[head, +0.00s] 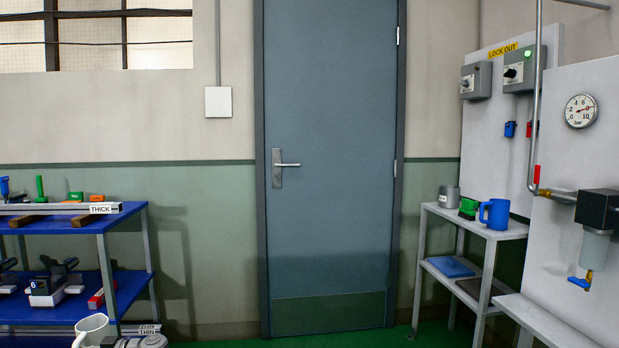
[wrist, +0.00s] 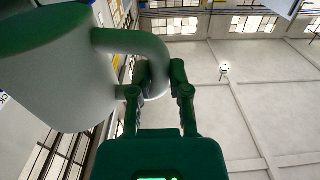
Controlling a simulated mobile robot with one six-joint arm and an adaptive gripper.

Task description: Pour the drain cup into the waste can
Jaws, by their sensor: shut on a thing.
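A pale white cup (wrist: 55,70) fills the upper left of the wrist view. Its loop handle (wrist: 135,40) runs into my gripper (wrist: 163,75), which is shut on that handle. The cup's inside and contents do not show. A white mug (head: 92,328), apparently the same cup, shows at the lower left edge of the head view, beside a grey part of my arm. A grey cylindrical can (head: 448,196) stands on the small shelf at right; I cannot tell whether it is the waste can.
A blue mug (head: 495,214) and a green block (head: 468,208) stand on the grey shelf stand (head: 480,226). A blue two-level rack (head: 70,308) with profiles and clamps is at left. An air filter (head: 596,240) hangs at right. Green floor lies before the closed door (head: 330,170).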

